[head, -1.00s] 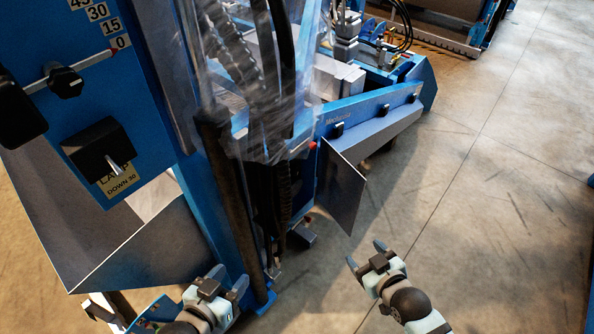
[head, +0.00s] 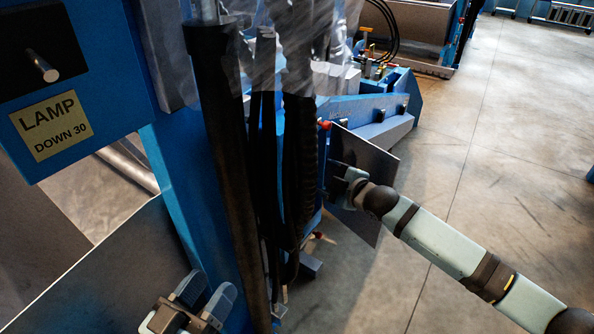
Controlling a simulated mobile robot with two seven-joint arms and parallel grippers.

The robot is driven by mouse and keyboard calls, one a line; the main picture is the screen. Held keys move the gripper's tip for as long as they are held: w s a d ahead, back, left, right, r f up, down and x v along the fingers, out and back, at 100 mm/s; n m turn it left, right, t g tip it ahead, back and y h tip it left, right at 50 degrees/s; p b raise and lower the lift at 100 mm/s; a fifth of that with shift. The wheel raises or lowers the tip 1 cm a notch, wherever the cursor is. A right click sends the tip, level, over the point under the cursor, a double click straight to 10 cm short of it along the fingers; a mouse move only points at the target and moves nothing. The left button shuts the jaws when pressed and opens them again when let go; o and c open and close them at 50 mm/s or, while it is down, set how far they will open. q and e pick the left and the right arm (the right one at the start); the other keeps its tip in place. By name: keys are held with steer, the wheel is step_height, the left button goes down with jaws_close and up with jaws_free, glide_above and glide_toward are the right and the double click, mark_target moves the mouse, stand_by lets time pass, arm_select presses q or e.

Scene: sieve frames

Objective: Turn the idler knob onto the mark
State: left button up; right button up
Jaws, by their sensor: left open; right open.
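I cannot clearly pick out the idler knob or its mark. A small red part (head: 324,125) shows at the top of the thin dark plate (head: 372,225) on the blue machine. My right gripper (head: 336,180) is open in front of that plate, at its left side; I cannot tell whether it touches. My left gripper (head: 207,293) is open and empty at the bottom, in front of the blue column (head: 190,190).
A label reading LAMP DOWN 30 (head: 62,125) sits under a metal toggle (head: 42,66) at upper left. Black hoses (head: 300,160) and a dark tube (head: 222,150) hang in the middle, with clear plastic sheeting above. The concrete floor (head: 480,180) at right is open.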

steer(key=b+x, duration=0.4)
steer(key=x, duration=0.7)
steer(key=shift+a+f, duration=0.15)
steer(key=shift+f, duration=0.05)
arm_select(q)
step_height(320, 180, down, 7)
steer(key=g, duration=0.3)
steer(key=shift+d+f+m+b, duration=0.15)
steer(key=shift+d+m+b, duration=0.15)
arm_select(e)
steer(key=shift+w+a, duration=0.4)
steer(key=shift+w, duration=0.25)
steer(key=shift+c, duration=0.3)
steer(key=c, duration=0.9)
steer(key=shift+o, duration=0.2)
